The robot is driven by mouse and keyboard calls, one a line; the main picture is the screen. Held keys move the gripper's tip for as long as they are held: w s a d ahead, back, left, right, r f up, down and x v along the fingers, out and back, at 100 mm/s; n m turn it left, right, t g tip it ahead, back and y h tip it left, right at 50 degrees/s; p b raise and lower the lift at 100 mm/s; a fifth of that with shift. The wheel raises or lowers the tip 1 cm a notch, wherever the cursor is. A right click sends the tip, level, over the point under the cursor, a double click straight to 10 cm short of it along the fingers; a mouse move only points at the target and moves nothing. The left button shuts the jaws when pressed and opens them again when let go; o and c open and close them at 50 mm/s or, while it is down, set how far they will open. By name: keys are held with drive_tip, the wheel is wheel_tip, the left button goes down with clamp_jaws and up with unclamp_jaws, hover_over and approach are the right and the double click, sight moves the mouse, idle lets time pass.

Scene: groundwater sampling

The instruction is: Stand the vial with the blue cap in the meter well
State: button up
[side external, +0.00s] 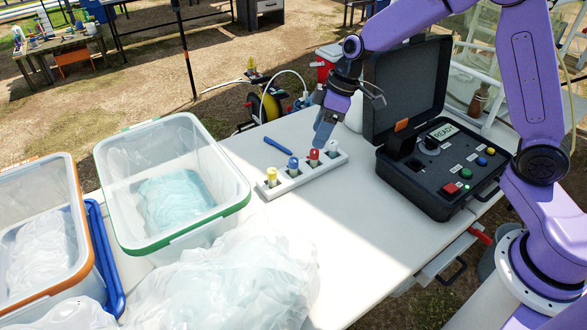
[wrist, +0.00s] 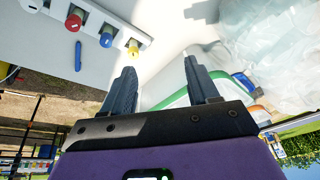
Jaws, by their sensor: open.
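The vial with the blue cap (side external: 293,165) stands upright in a white rack (side external: 300,177), between the yellow-capped and red-capped vials. Its blue cap (wrist: 106,39) also shows in the wrist view, to the upper left of my fingers. The meter (side external: 435,170) is an open black case at the right of the table, its screen reading READY. An orange-topped dark block (side external: 402,138) and a round fitting stand on its panel; I cannot tell which holds the well. My gripper (wrist: 160,82) is open and empty. In the side view it hangs above and behind the rack's right end.
Yellow-capped (side external: 271,177), red-capped (side external: 314,158) and white-capped (side external: 332,149) vials share the rack. A blue pen-like item (side external: 277,145) lies behind it. A green-rimmed bin (side external: 172,247) and clear plastic bags (side external: 230,285) are at left and front. Tabletop between rack and meter is clear.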

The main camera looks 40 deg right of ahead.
drive_tip(key=w+d+f+m+t, duration=0.1)
drive_tip(key=w+d+f, duration=0.15)
drive_tip(key=w, duration=0.25)
drive_tip(key=w+d+f+t, duration=0.1)
drive_tip(key=w+d+f, duration=0.1)
drive_tip(key=w+d, duration=0.25)
approach(294, 160)
drive_tip(key=x, duration=0.5)
drive_tip(key=shift+w+r, duration=0.1)
drive_tip(key=shift+w, duration=0.3)
drive_tip(key=shift+s+x, duration=0.15)
drive_tip(key=shift+x, duration=1.15)
drive_tip(key=shift+s+x, duration=0.2)
drive_tip(key=shift+x, duration=1.1)
clamp_jaws()
